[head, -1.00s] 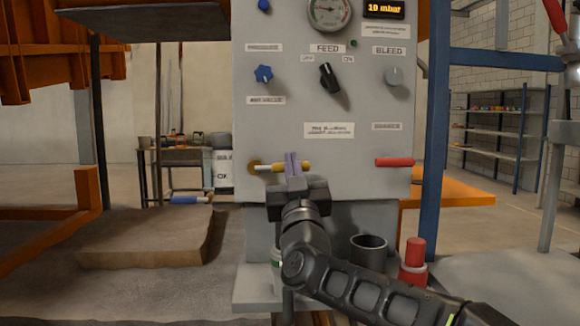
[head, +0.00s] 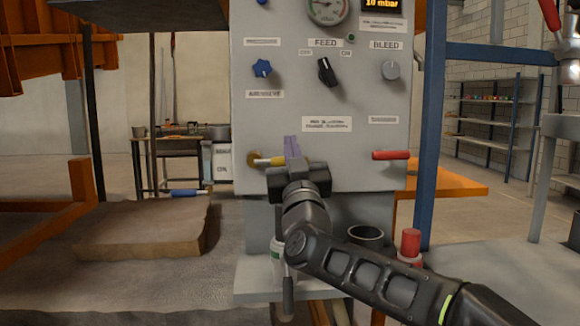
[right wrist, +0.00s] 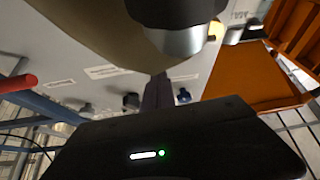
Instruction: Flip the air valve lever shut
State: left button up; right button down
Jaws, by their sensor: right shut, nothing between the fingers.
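The air valve lever (head: 270,161) has a yellow handle and a brass pivot at its left end, low on the grey panel (head: 360,120). It lies about level, pointing right; my right gripper hides its right part. My right gripper (head: 292,147) is shut and empty, its fingers pointing up in front of the lever. I cannot tell whether they touch it. In the right wrist view, the shut fingers (right wrist: 158,92) show below what looks like the lever's handle and metal stem (right wrist: 178,38), very close to the camera. My left gripper is not in view.
A red lever (head: 390,155) sits to the right on the panel. Above are a blue knob (head: 262,68), a black feed switch (head: 327,72) and a grey bleed knob (head: 390,70). A dark cup (head: 366,235) and a red-topped item (head: 411,243) stand below. A blue post (head: 431,130) is right of the panel.

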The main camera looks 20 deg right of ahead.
jog(key=s, duration=0.1)
jog(key=s+a, duration=0.1)
jog(key=shift+s+a+r, duration=0.1)
jog(key=shift+s, duration=0.3)
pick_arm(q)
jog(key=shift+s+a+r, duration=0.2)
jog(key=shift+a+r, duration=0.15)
pick_arm(e)
jog(key=v, duration=0.7)
jog(key=shift+f, duration=0.25)
